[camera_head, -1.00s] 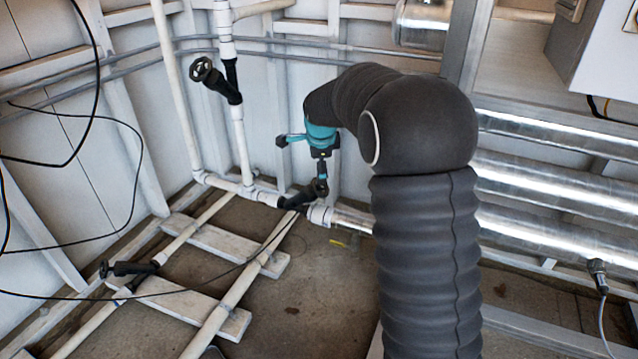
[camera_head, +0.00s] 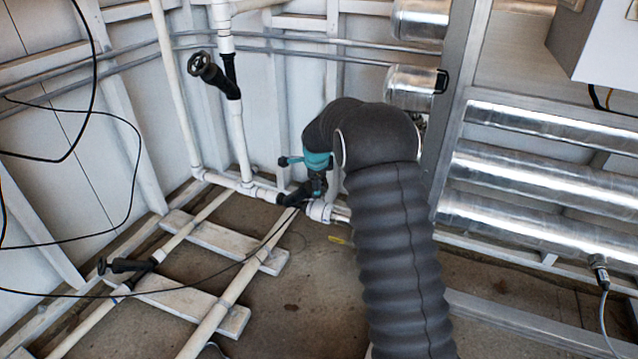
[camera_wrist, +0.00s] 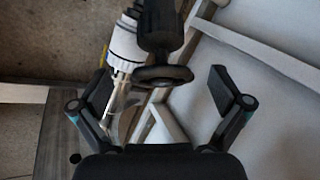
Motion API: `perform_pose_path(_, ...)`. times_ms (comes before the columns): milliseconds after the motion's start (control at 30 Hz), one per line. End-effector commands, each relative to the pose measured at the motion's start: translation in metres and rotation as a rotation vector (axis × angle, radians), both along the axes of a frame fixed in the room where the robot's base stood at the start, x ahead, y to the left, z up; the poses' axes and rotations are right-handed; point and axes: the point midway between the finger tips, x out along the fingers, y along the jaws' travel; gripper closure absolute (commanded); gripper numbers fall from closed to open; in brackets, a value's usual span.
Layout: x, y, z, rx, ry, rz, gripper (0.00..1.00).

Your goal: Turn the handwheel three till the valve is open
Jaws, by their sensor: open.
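A black handwheel (camera_wrist: 162,76) on a black valve body (camera_wrist: 160,22) shows in the wrist view. It lies between the two fingers of my gripper (camera_wrist: 159,82), with a visible gap on each side. My gripper is open and holds nothing. In the head view, my gripper (camera_head: 318,184) is low at the black valve (camera_head: 296,197) on the white floor pipe; my arm and gripper hide most of its handwheel. Two other black handwheels show: one high on the upright pipe (camera_head: 200,65) and one at the lower left (camera_head: 103,267). No number is readable on them.
White pipes (camera_head: 215,315) run over pale boards (camera_head: 195,306) on the floor. A thin black cable (camera_head: 140,190) hangs at the left. The wall is close behind the valve.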

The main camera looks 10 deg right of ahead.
Motion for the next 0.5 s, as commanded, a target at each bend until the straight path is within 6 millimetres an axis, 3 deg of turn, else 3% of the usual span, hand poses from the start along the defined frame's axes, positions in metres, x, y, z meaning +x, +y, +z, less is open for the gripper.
perform_pose_path(133, 0.0041, -0.0004, -0.0099, 0.000, 0.001, 0.000, 0.00)
perform_pose_path(467, 0.0054, -0.0005, -0.0115, 0.000, 0.000, 0.000, 0.00)
perform_pose_path(500, 0.0053, -0.0005, -0.0114, 0.000, 0.000, 0.000, 0.10)
